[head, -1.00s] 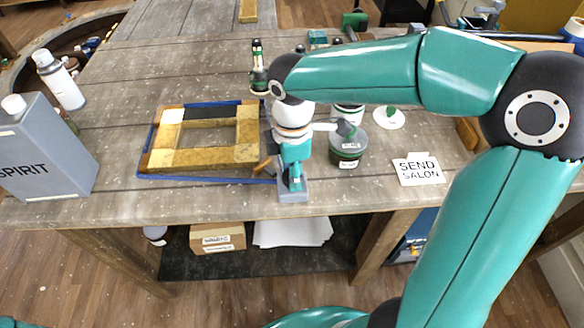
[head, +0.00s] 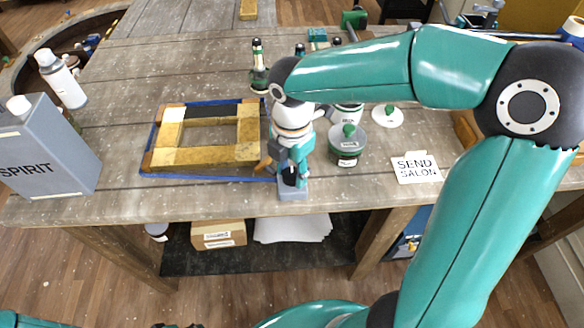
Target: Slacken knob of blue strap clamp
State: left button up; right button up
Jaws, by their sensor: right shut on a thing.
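The blue strap (head: 205,178) runs around a rectangular frame of gilt and bare wood (head: 205,155) lying flat on the bench. The clamp's grey block (head: 293,193) sits just right of the frame's front right corner. My right gripper (head: 291,171) points down over this block, shut on the clamp's knob, which the fingers mostly hide. A small orange-brown piece (head: 263,164) shows between gripper and frame. My left gripper is not clearly in view; only parts of my body show along the bottom edge.
A grey SPIRIT can (head: 45,150) and a white spray can (head: 62,80) stand at left. The bench front is clear.

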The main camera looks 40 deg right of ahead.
aim_at(292, 173)
jog(key=shift+w, duration=0.1)
jog(key=o, duration=1.1)
jog(key=shift+o, duration=0.2)
notch_tip(292, 173, up, 12)
dwell(0.3)
